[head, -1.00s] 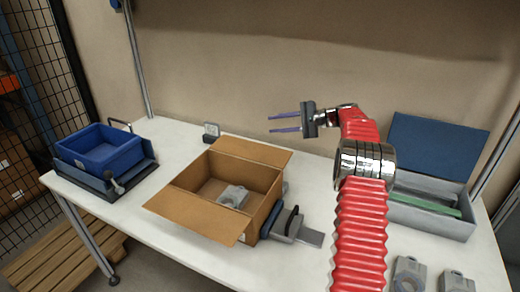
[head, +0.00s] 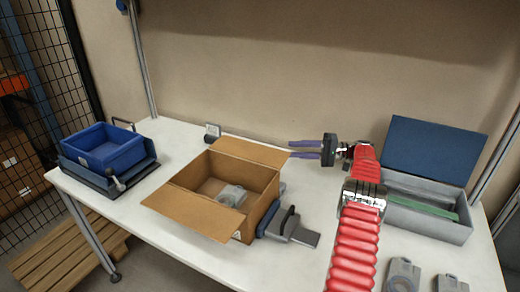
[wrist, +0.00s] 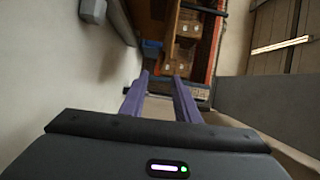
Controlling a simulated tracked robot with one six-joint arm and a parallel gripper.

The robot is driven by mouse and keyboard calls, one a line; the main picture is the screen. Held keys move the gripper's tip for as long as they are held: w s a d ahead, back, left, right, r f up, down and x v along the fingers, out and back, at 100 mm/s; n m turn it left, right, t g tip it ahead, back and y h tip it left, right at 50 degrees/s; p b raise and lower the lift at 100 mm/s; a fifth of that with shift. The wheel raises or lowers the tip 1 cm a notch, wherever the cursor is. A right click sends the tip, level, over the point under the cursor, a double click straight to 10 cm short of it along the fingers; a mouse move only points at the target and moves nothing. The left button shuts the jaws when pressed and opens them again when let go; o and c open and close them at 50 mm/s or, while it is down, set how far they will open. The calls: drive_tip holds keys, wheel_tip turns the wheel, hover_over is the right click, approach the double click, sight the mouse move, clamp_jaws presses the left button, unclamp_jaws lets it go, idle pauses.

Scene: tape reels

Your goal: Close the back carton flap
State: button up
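The brown cardboard carton (head: 243,225) stands open on the white table in the head view. Its back flap (head: 250,152) sticks outward from the back rim, unfolded. Its front flap (head: 196,212) also hangs outward toward me. A grey part (head: 232,195) lies inside the carton. My gripper (head: 290,149) is to the right of the back flap, around flap height in the picture. Its two purple fingers point left and are apart with nothing between them. The wrist view also shows the open gripper (wrist: 160,76). The carton is not clear in that view.
A grey tape dispenser (head: 290,228) stands right against the carton. A blue bin (head: 103,152) sits at the table's left. A grey box (head: 430,226) with a raised blue lid (head: 432,148) is at the right. Grey parts (head: 402,275) lie at the front right.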

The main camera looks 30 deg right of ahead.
sight(260, 149)
drive_tip(key=x, duration=1.3)
drive_tip(key=shift+w+a, duration=0.3)
drive_tip(key=shift+c, duration=0.2)
drive_tip(key=shift+f, duration=0.1)
clamp_jaws()
drive_tip(key=shift+f, duration=0.1)
drive_tip(key=shift+d, duration=0.1)
